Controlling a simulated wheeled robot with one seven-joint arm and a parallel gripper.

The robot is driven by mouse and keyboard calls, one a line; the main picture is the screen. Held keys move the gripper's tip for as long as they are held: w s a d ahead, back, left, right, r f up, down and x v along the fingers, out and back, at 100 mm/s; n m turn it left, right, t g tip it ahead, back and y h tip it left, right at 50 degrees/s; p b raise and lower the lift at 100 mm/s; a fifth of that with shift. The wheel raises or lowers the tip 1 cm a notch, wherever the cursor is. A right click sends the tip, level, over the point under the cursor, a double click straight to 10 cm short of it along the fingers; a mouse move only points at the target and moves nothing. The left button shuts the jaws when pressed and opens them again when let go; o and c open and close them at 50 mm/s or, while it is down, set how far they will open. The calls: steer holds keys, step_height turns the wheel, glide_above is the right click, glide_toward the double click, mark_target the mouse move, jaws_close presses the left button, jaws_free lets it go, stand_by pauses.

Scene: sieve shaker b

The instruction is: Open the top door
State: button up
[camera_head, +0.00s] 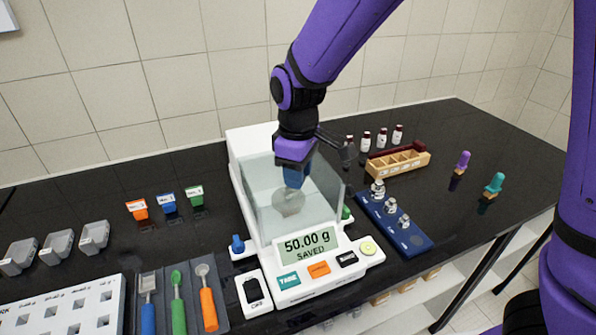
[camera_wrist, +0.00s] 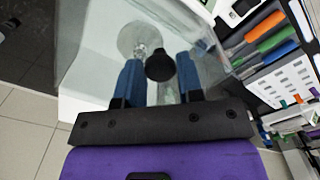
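The balance (camera_head: 310,262) is white with a clear glass chamber (camera_head: 262,215), and its display reads 50.00 g SAVED. A round metal pan shows through the glass (camera_head: 288,203), and also in the wrist view (camera_wrist: 133,38). My gripper (camera_head: 293,186) points down at the top of the chamber. Its blue fingers (camera_wrist: 160,75) stand apart. A black knob (camera_wrist: 160,66) lies between the fingertips in the wrist view, with almost no gap at either side. I cannot tell whether the fingers press on it. The top door's edges are not clear, and my gripper partly hides that area.
A blue tray of metal weights (camera_head: 395,220) stands right of the balance, with a wooden rack (camera_head: 398,161) and several capped vials behind it. A tool tray (camera_head: 178,300) and small coloured-tag holders (camera_head: 167,203) lie to the left.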

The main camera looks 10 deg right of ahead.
jaws_close()
steer(key=w+a, duration=0.1)
steer(key=w, duration=0.3)
steer(key=w+a, duration=0.1)
steer(key=w, duration=0.4)
steer(key=w+a, duration=0.2)
steer(key=w, duration=0.3)
steer(key=o, duration=0.5)
jaws_free()
steer(key=shift+o, duration=0.2)
step_height(320, 180, up, 11)
